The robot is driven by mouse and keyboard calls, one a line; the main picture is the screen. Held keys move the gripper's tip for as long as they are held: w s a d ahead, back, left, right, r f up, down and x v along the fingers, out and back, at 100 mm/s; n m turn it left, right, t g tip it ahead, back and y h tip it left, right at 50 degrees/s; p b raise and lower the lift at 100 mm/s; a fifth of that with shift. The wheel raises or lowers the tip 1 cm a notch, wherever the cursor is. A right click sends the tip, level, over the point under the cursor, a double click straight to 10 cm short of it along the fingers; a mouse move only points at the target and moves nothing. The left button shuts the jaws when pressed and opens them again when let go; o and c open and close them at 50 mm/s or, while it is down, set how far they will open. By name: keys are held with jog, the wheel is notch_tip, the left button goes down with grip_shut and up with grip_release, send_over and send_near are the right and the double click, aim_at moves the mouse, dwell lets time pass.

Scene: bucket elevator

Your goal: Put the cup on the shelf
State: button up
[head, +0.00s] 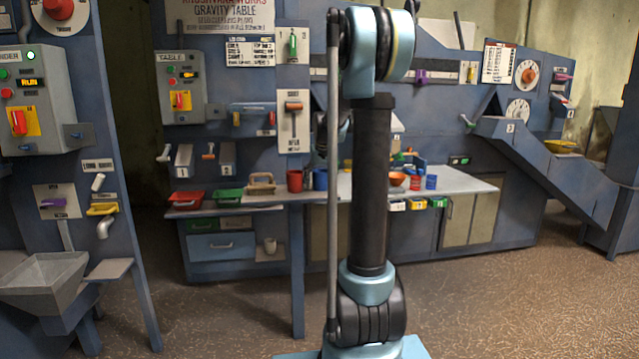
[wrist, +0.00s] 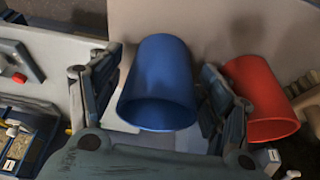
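A blue cup (wrist: 160,80) lies between the two fingers of my gripper (wrist: 160,95) in the wrist view. Narrow gaps show beside the cup, so the fingers look open around it. A red cup (wrist: 262,98) is just right of the right finger. In the head view the blue cup (head: 320,179) and red cup (head: 295,181) stand side by side on the grey counter (head: 465,183). My arm hides most of my gripper there. A pale cup (head: 270,245) sits in an open shelf space (head: 268,256) under the counter.
A red tray (head: 187,199), a green tray (head: 230,195) and a tan basket (head: 262,185) are left of the cups. An orange bowl (head: 397,179) and small blue and red cans are right of my arm. A chute (head: 545,165) slopes down at right. The floor in front is clear.

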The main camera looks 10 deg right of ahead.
jog(key=v, duration=1.2)
jog(key=shift+s, duration=0.15)
